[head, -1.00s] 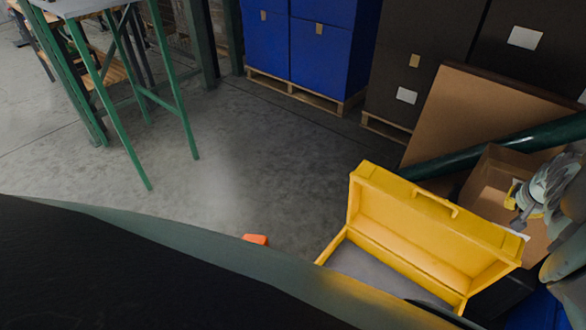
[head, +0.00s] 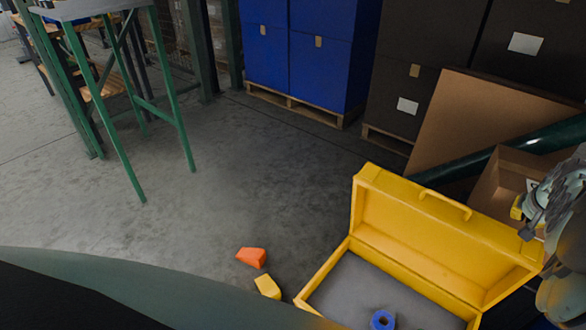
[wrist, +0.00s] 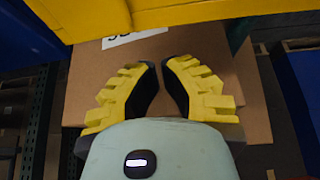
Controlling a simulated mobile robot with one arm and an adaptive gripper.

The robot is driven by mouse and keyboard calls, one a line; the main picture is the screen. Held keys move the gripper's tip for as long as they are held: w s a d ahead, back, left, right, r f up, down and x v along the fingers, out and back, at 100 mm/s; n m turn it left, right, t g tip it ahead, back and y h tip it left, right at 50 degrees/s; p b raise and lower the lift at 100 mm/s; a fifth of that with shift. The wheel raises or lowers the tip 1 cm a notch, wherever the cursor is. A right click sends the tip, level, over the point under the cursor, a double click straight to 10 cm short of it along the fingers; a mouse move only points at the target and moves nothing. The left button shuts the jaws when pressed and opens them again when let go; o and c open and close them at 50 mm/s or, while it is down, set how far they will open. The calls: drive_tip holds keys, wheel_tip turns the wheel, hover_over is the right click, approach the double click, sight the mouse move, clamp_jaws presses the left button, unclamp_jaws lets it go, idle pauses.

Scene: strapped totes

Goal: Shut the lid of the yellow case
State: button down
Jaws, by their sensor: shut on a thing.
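The yellow case (head: 320,268) stands open on the floor at the lower right of the head view, its lid (head: 430,220) raised upright with a handle on top. A blue ring-shaped roll (head: 382,319) lies on the case's grey floor. My gripper (head: 526,219) is beside the lid's right end, partly cut by the arm and frame edge. In the wrist view, my gripper's yellow fingers (wrist: 162,66) are nearly together. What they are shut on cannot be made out. A yellow band of the case (wrist: 215,16) crosses above the fingertips, apart from them in the picture.
An orange block (head: 252,257) and a yellow block (head: 267,287) lie on the floor left of the case. An open cardboard box (head: 492,190), a leaning brown board (head: 470,115) and a dark green tube (head: 470,165) are behind it. Floor at centre is clear.

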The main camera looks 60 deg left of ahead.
drive_tip(key=shift+s+d+f+p, duration=0.15)
drive_tip(key=shift+s+d+p, duration=0.1)
drive_tip(key=shift+s, duration=0.4)
drive_tip(key=shift+s+d+f+p, duration=0.15)
drive_tip(key=shift+s+d, duration=0.05)
drive_tip(key=shift+s, duration=0.45)
drive_tip(key=shift+s, duration=0.1)
drive_tip(key=shift+s, duration=0.15)
